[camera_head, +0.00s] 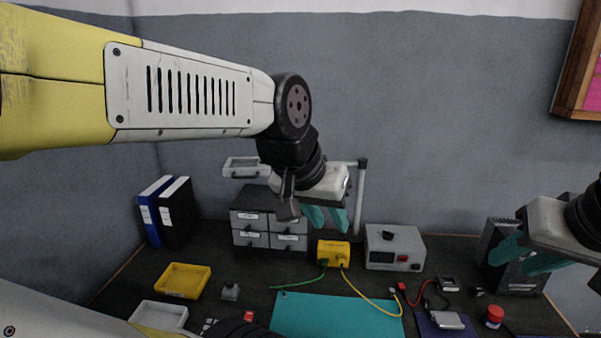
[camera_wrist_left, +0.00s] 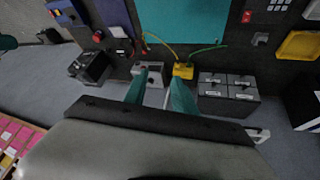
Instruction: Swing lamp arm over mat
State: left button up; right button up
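The lamp's upright post (camera_head: 360,200) stands at the back against the wall. Its light arm runs left from the post top, partly hidden behind my left gripper, and ends in a white rectangular head (camera_head: 246,167) above the grey drawers. Part of a pale lamp piece shows in the left wrist view (camera_wrist_left: 259,135). The teal mat (camera_head: 335,315) lies at the front middle of the table, also seen in the left wrist view (camera_wrist_left: 185,20). My left gripper (camera_head: 327,222) is open and empty, in front of the lamp arm. My right gripper (camera_head: 517,262) is open at the right, away from the lamp.
Grey drawers (camera_head: 270,218), a yellow box with cables (camera_head: 333,253) and a grey power unit (camera_head: 394,247) stand behind the mat. A yellow tray (camera_head: 183,280) and binders (camera_head: 175,212) are left. A black device (camera_head: 500,258) and red knob (camera_head: 494,316) are right.

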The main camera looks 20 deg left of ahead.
pick_arm(q)
jog(key=w+a+f+g+y, duration=0.4)
jog(key=w+a+f, duration=0.1)
jog(key=a, duration=0.5)
jog(key=m+y, duration=0.3)
jog(key=y, duration=1.2)
send_near(249, 178)
jog(key=a, duration=0.6)
jog(key=w+a, duration=0.1)
jog(key=a, duration=0.4)
jog(key=shift+w+f, duration=0.15)
jog(key=shift+f, duration=0.25)
grip_shut()
